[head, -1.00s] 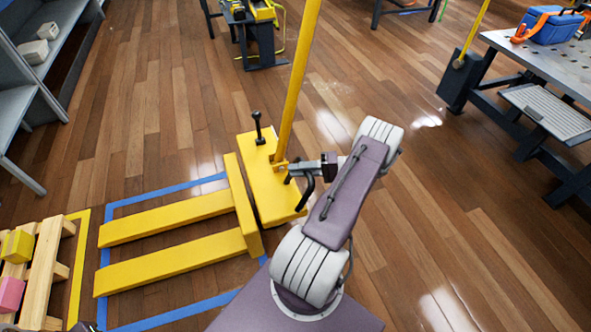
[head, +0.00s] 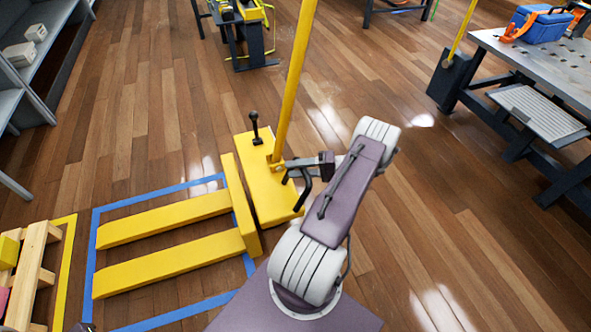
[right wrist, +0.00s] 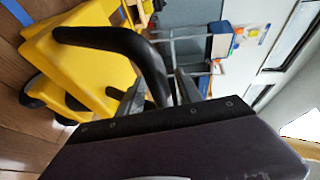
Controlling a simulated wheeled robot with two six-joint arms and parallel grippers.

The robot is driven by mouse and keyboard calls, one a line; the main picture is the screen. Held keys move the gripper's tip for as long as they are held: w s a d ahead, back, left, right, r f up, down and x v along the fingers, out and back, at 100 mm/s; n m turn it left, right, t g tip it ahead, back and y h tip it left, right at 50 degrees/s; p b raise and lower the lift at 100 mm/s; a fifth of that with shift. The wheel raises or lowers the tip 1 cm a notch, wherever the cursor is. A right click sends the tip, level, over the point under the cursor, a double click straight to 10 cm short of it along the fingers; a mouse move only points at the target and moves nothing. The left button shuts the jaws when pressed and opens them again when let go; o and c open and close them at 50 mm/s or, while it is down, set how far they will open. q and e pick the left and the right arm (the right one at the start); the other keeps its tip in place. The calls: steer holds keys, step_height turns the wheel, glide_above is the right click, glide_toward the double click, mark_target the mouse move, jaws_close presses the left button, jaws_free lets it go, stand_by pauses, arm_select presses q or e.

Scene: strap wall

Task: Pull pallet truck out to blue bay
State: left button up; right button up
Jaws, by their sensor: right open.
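The yellow pallet truck (head: 265,190) stands with its two forks pointing left, lying inside the blue-taped bay (head: 150,197). The fork tips are just inside the bay's left line; the truck's body reaches past its right side. Its yellow handle pole (head: 296,80) rises from the body. My right gripper (head: 288,172) is open, low beside the base of the pole; I cannot tell if it touches.
A wooden pallet (head: 32,270) with a yellow box (head: 8,252) lies in a yellow-taped area at left. Grey shelves (head: 40,60) stand upper left. A workbench (head: 545,65) with a blue toolbox (head: 540,26) stands at right. The floor right of my arm is clear.

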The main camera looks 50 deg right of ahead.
steer(key=shift+s, duration=0.1)
steer(key=p+v, duration=0.2)
steer(key=v, duration=0.6)
steer(key=shift+s+d, duration=0.25)
steer(key=shift+s, duration=0.05)
steer(key=shift+r, duration=0.1)
